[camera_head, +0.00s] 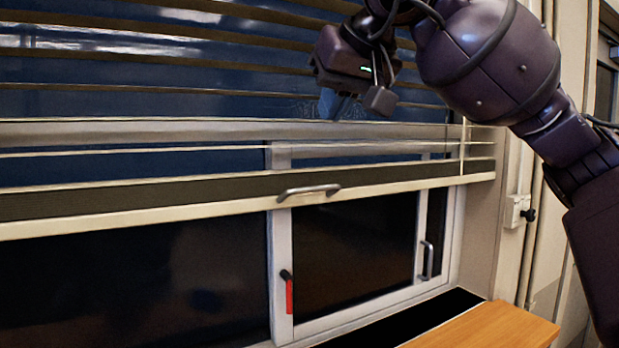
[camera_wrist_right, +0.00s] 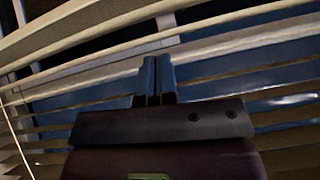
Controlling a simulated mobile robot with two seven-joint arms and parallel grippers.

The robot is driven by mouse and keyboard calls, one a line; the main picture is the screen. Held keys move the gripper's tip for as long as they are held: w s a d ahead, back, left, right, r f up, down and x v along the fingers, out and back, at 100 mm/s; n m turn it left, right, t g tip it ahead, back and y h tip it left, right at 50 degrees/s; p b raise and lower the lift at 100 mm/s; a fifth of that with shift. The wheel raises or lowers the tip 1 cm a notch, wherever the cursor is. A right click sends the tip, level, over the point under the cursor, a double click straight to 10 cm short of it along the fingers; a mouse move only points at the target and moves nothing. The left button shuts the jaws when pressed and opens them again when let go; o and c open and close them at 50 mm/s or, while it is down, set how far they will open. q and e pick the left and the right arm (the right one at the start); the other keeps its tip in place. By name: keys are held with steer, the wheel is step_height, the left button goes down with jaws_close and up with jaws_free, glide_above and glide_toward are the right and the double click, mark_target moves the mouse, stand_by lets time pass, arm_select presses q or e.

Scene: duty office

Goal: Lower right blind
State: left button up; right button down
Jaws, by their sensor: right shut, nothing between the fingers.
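The blind (camera_head: 150,213) spans the upper window, with its cream bottom rail partway down the panes. A metal bar handle (camera_head: 308,192) is fixed on the bottom rail. My right gripper (camera_head: 340,105) is in front of the slats, above and slightly right of the handle and apart from it. In the right wrist view its two fingers (camera_wrist_right: 157,78) are shut together with nothing between them, and the blind's slats (camera_wrist_right: 240,48) fill the background. I cannot tell whether the fingertips touch the slats. My left gripper is not in view.
Below the blind are the dark window panes (camera_head: 350,255) in a white frame (camera_head: 282,250), with a red-handled latch (camera_head: 288,292) and a pull handle (camera_head: 427,260). A wooden surface (camera_head: 490,328) is at lower right. A wall box (camera_head: 516,211) and pipes stand right of the window.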

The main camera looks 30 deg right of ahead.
steer(key=s+n, duration=0.1)
glide_toward(311, 180)
steer(key=w, duration=0.1)
steer(key=w+a+f, duration=0.1)
steer(key=w+a, duration=0.1)
steer(key=shift+w+a+f, duration=0.1)
steer(key=shift+w+f, duration=0.1)
steer(key=shift+f, duration=0.15)
steer(key=f, duration=0.3)
steer(key=shift+w+f+b, duration=0.1)
steer(key=shift+w+b, duration=0.15)
steer(key=shift+b, duration=0.05)
steer(key=shift+f, duration=0.6)
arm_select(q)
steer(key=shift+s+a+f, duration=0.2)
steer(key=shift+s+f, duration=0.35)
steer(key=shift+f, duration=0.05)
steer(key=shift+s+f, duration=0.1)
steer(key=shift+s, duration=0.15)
arm_select(e)
steer(key=shift+f, duration=0.1)
